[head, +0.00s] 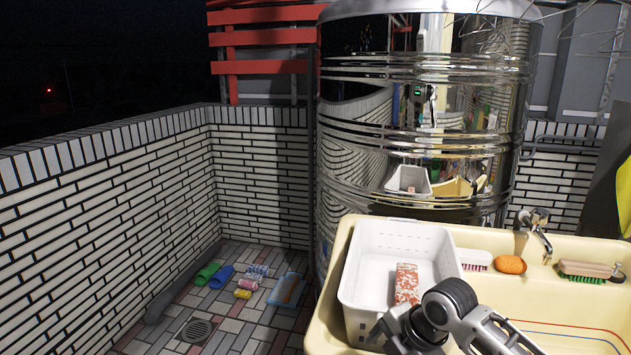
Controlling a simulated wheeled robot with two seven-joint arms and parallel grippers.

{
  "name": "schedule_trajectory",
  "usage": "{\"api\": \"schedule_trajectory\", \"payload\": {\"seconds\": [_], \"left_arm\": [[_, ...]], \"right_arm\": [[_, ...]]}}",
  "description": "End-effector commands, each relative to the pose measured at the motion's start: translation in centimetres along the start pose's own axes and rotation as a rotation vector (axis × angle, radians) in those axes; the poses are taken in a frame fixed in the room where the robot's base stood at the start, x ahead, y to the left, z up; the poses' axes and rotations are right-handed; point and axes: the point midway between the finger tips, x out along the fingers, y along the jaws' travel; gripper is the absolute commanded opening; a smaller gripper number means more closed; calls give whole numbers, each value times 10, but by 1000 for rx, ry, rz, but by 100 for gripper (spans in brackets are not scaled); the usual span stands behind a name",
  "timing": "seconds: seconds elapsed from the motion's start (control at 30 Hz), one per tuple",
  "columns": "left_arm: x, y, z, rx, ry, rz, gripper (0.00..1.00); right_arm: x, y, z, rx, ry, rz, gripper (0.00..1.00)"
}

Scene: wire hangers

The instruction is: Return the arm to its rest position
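One of my arms comes in from the lower right, its grey and black links over the front of the sink. Its gripper (392,328), which I take to be my right, is dark and sits at the front right of the white basket. Its fingers are small and partly hidden by the wrist, so I cannot tell whether they are open or shut. My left gripper is not in view. Wire hangers (592,42) hang at the top right, far behind the sink.
The white basket (362,262) stands in the cream sink (322,322) with an orange-and-white patterned block (406,283) inside. Brushes, an orange sponge (510,265) and a tap (540,238) line the back rim. A shiny tank (420,130) stands behind. Several rolled items lie on the tiled floor.

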Motion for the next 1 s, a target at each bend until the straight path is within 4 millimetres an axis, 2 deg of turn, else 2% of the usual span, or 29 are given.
{"api": "schedule_trajectory", "payload": {"seconds": [0.03, 0.1, 0.2, 0.33, 0.5, 0.6, 0.7, 0.83, 1.0], "left_arm": [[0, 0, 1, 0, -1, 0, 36], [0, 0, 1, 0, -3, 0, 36], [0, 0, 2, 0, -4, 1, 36], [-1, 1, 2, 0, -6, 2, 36], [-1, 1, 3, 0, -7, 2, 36], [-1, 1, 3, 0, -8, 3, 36], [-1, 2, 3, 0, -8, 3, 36], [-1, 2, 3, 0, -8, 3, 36], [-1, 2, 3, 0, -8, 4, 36]], "right_arm": [[26, -17, -18, 127, 31, 43, 81], [49, -34, -34, 316, 59, 117, 81], [73, -62, -52, 594, 100, 218, 81], [90, -106, -68, 958, 147, 342, 81], [88, -172, -76, 1379, 187, 495, 81], [80, -206, -78, 1548, 200, 568, 81], [72, -229, -78, 1653, 208, 619, 81], [65, -242, -79, 1711, 216, 652, 81], [65, -243, -78, 1718, 219, 657, 81]]}}
